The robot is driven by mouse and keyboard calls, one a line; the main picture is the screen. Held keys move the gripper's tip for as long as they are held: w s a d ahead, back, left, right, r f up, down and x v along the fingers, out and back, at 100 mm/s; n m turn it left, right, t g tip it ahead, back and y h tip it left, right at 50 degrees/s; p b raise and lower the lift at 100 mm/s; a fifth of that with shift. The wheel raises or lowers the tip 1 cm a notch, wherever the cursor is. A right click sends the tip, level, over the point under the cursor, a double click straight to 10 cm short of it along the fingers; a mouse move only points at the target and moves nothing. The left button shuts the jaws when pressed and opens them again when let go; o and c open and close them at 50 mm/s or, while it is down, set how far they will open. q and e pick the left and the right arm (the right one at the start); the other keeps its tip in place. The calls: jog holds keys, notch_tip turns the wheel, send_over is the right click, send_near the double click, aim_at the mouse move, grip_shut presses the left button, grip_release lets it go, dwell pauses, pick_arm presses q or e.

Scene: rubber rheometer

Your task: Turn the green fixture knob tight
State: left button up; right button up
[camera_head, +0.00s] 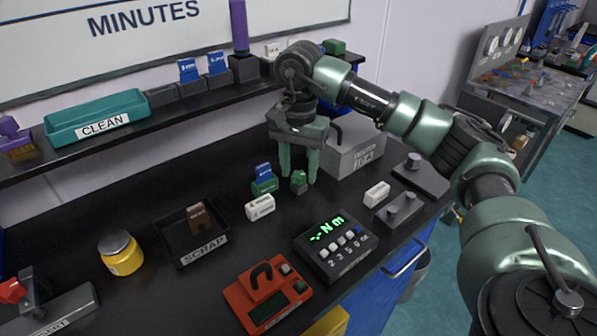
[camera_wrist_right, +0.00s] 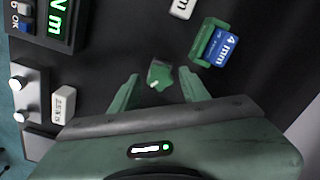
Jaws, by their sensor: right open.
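The green knob (camera_head: 299,183) stands on the black bench top, with a green block holding a blue piece to its left. In the right wrist view the knob (camera_wrist_right: 160,75) is a small dark-green lobed piece with a light mark. My right gripper (camera_head: 298,177) points down over it, with its two green fingers apart. In the wrist view the open fingertips (camera_wrist_right: 160,84) lie to either side of the knob, with visible gaps. I cannot tell exactly how low the fingertips reach. The green block (camera_wrist_right: 203,43) carries a blue piece marked 4 mm (camera_wrist_right: 226,51). My left gripper is not in view.
Nearby stand white blocks (camera_head: 260,207) (camera_head: 377,194), a grey tester box (camera_head: 352,160) and a black panel with a green display (camera_head: 330,250). A scrap tray (camera_head: 183,259), yellow jar (camera_head: 121,253) and red device (camera_head: 268,300) lie left and in front. A shelf (camera_head: 110,137) runs behind.

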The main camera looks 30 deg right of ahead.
jog(key=shift+c, duration=0.4)
grip_shut()
jog(key=m, duration=0.4)
jog(key=shift+m, duration=0.4)
jog(key=m+p, duration=0.1)
jog(key=m, duration=0.3)
jog(key=m, duration=0.4)
jog(key=shift+m+p, duration=0.3)
jog(key=shift+m, duration=0.4)
